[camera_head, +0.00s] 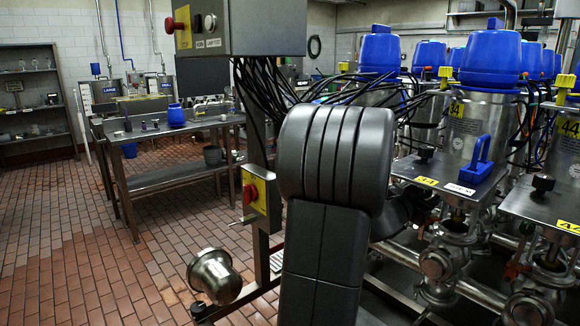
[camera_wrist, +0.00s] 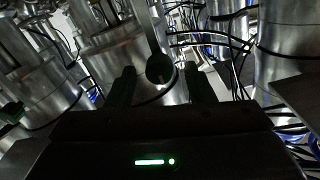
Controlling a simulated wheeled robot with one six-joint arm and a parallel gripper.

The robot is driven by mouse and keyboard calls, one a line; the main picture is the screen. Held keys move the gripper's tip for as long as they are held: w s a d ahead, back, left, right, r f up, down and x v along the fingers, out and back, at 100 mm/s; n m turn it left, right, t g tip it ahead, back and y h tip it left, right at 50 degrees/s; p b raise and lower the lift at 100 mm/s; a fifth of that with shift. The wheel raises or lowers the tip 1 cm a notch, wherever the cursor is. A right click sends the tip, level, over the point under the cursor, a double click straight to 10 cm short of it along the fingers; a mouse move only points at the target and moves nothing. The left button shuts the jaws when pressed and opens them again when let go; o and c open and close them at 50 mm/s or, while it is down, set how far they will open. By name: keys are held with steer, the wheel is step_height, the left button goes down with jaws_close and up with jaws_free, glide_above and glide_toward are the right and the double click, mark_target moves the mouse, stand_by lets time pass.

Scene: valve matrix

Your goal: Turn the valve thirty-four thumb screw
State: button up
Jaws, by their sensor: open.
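The valve labelled 34 (camera_head: 486,103) is a steel cylinder with a blue cap, right of my arm in the head view. A black thumb screw (camera_head: 425,155) sits on its metal plate, above a yellow 34 tag (camera_head: 427,181). In the wrist view, my gripper (camera_wrist: 160,80) is open, with its two dark fingers apart. A dark round knob (camera_wrist: 160,68) on a metal strip appears between or just beyond the fingertips. I cannot tell whether the fingers touch it or whether it is the thumb screw of valve 34. My gripper is hidden in the head view.
A blue handled block (camera_head: 477,168) lies on the valve 34 plate. To the right is the valve 44 plate with its own black knob (camera_head: 543,183). Pipes, black cables and other steel cylinders crowd the area.

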steer(key=shift+n+p, duration=0.35)
steer(key=shift+n, duration=1.25)
steer(key=shift+a, duration=0.15)
